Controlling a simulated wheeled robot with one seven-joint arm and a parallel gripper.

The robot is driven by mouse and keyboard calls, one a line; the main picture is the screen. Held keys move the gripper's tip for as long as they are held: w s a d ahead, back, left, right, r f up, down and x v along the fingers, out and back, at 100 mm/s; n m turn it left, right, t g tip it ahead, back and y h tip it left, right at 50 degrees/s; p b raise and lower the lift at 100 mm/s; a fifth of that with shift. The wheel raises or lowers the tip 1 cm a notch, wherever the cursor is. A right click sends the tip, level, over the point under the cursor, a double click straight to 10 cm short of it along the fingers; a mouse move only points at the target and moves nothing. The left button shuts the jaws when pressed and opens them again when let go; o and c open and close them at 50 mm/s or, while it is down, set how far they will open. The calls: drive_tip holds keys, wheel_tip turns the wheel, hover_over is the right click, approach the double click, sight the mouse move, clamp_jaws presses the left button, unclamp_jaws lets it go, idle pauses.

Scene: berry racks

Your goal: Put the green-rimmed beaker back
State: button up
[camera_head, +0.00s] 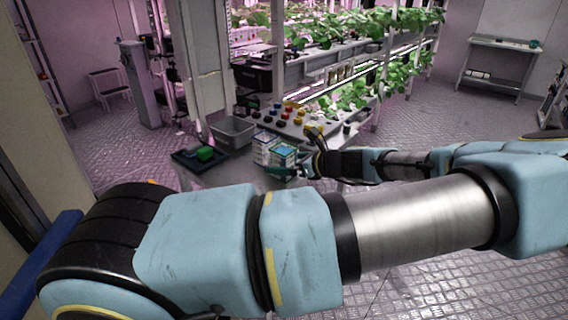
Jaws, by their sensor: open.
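I cannot make out a green-rimmed beaker for certain. A small teal-green item (534,44) stands on the far side table at the upper right, too small to identify. A green block-like thing (205,153) lies on a black tray (187,162) on the near bench. My gripper (303,172) is over the right part of that bench, beside white-and-blue boxes (284,154). It is small and dark in the picture and open. A dark teal shape (282,172) shows at its tips; I cannot tell what it is.
A grey bin (233,132) stands behind the tray. Several coloured knobs or caps (290,108) sit on a panel behind the boxes. Plant racks (345,60) rise behind. My arm links cover the foreground. Metal floor lies open right of the racks, before the side table (500,45).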

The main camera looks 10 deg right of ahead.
drive_tip(key=b+v, duration=0.3)
drive_tip(key=v, duration=0.9)
drive_tip(key=shift+d+r, duration=0.1)
drive_tip(key=shift+d, duration=0.05)
